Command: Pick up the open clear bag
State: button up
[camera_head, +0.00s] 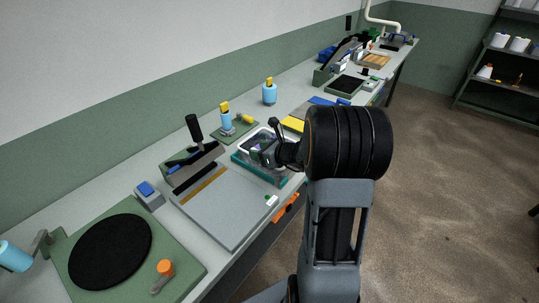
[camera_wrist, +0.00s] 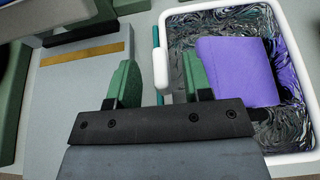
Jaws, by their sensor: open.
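The open clear bag (camera_wrist: 215,20) shows in the wrist view as a wrinkled see-through film with a thick white rim, and a purple folded piece (camera_wrist: 235,70) lies in its mouth. In the head view the bag (camera_head: 243,146) is on a teal tray (camera_head: 273,178) at the bench's front edge, partly hidden by my arm. My gripper (camera_wrist: 158,75) is open, its green fingers on either side of a white upright tab (camera_wrist: 160,65) at the bag's left rim. I cannot tell whether they touch it. My gripper (camera_head: 265,153) is over the bag in the head view.
A grey flat board with a black-handled press (camera_head: 195,130) stands left of the tray. A green plate with a black disc (camera_head: 110,250) is nearer.

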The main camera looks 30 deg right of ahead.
jog(key=shift+w+a+f, duration=0.2)
jog(key=shift+w, duration=0.25)
jog(key=shift+c, duration=0.3)
grip_shut()
